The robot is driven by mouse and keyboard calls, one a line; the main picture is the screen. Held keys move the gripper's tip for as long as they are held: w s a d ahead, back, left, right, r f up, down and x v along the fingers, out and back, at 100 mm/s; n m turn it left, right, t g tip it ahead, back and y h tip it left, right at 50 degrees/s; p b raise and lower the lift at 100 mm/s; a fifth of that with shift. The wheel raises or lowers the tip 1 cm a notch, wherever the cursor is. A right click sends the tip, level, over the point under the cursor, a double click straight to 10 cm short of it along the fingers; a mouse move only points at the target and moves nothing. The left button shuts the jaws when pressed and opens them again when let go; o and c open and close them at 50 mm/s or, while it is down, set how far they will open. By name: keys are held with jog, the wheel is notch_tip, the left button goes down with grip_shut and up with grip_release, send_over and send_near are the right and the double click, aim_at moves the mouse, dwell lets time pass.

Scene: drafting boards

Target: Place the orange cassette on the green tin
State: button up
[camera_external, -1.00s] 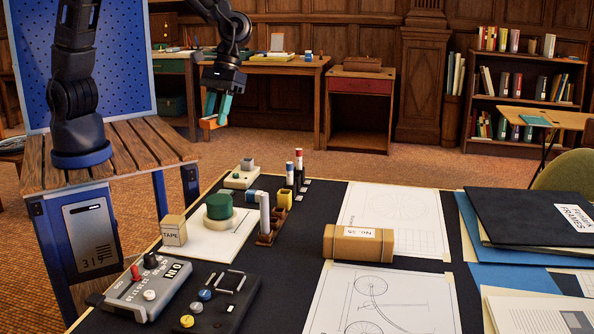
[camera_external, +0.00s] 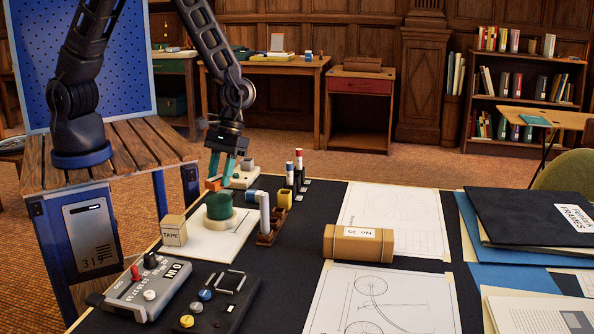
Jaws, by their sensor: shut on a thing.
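My gripper (camera_external: 221,168), with teal fingers, points down over the far left part of the drafting table. It is shut on the orange cassette (camera_external: 213,184), which shows as a small orange piece at the fingertips, partly hidden by them. The green tin (camera_external: 219,206) is a short round cylinder standing on a cream round base (camera_external: 208,222). In the picture the cassette is just above the tin's top. A small gap seems to show between them, but their difference in depth is hard to tell.
A tape box (camera_external: 173,231) stands left of the tin. A white pipe-shaped piece with a blue end (camera_external: 264,209) stands close on its right. A pale block (camera_external: 244,178) is behind, near the gripper. Upright markers (camera_external: 299,168) stand further right. A grey control box (camera_external: 150,287) is in front.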

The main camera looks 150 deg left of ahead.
jog(key=shift+f, duration=1.6)
jog(key=o, duration=1)
jog(key=shift+f, duration=0.1)
jog(key=v, duration=1.2)
